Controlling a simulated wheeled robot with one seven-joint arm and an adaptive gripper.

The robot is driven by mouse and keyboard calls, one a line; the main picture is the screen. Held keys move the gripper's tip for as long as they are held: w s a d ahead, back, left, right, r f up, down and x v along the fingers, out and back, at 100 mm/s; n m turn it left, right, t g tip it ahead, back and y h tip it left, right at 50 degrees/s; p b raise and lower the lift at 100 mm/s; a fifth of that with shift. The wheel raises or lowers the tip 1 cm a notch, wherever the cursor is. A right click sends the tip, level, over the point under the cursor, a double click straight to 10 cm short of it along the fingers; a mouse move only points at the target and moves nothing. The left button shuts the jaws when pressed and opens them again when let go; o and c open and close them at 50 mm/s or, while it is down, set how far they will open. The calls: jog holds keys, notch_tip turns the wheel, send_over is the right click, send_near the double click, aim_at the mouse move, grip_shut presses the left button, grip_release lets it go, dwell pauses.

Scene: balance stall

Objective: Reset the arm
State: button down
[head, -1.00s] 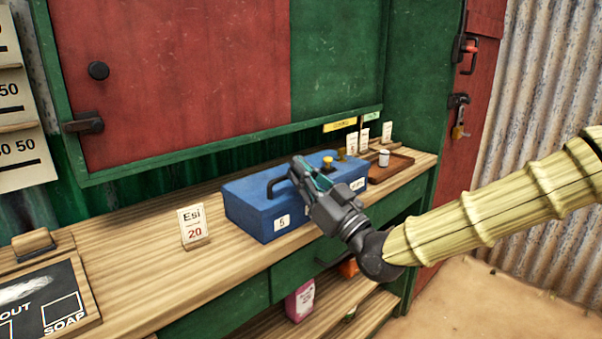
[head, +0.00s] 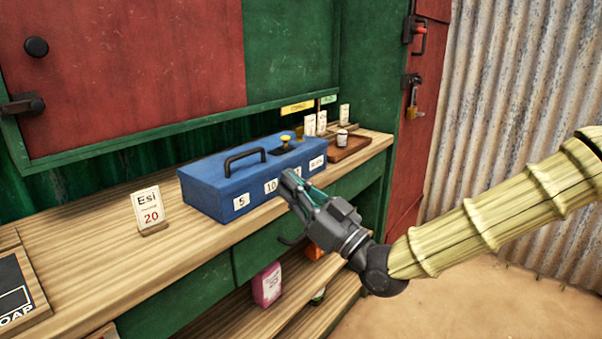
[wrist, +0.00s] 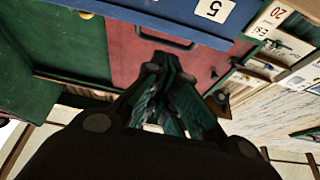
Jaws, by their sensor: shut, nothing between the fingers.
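My gripper (head: 290,179) is shut and empty. In the head view it is in front of the blue cash box (head: 207,190), overlapping the box's lower front edge in the picture. Whether it touches the box or counter cannot be told. My arm reaches in from the right. In the wrist view the gripper's fingers (wrist: 168,108) point toward the counter front, and the blue box (wrist: 165,17) shows along the top with a "5" label.
An "Esi 20" card (head: 149,208) stands left of the box on the wooden counter (head: 105,250). A brown tray (head: 352,145) with a small jar (head: 342,139) is at the right end. A pink packet (head: 267,285) is on the lower shelf. Sandy floor (head: 470,305) lies open at right.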

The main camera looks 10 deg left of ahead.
jog(key=d+f+m+g+h, duration=0.1)
jog(key=d+f+m+h, duration=0.25)
jog(key=f, duration=1.15)
jog(key=d+f+m+h, duration=0.25)
jog(key=f+h, duration=0.25)
jog(key=f, duration=1)
jog(key=s+d+f+m+g+h, duration=0.15)
jog(key=s+d+f, duration=0.25)
jog(key=f, duration=0.4)
jog(key=s+d+f+m+g+h, duration=0.1)
jog(key=s+d+f+h, duration=0.1)
jog(key=s+d+f, duration=0.35)
jog(key=s+d+f+m+g+h, duration=0.1)
jog(key=s+d+f+g+h, duration=0.15)
jog(key=f, duration=0.65)
jog(key=s+d+f+m+g+h, duration=0.25)
jog(key=s+d+f, duration=0.35)
jog(key=s+d, duration=0.35)
jog(key=s+d+f+m+g+h, duration=0.1)
jog(key=s+d+f+g+h, duration=0.15)
jog(key=s+d+f, duration=0.5)
jog(key=s+r+p, duration=0.3)
jog(key=r+p, duration=2.3)
jog(key=r, duration=0.2)
jog(key=shift+s+d+r+h, duration=0.15)
jog(key=shift+d+r+h, duration=0.2)
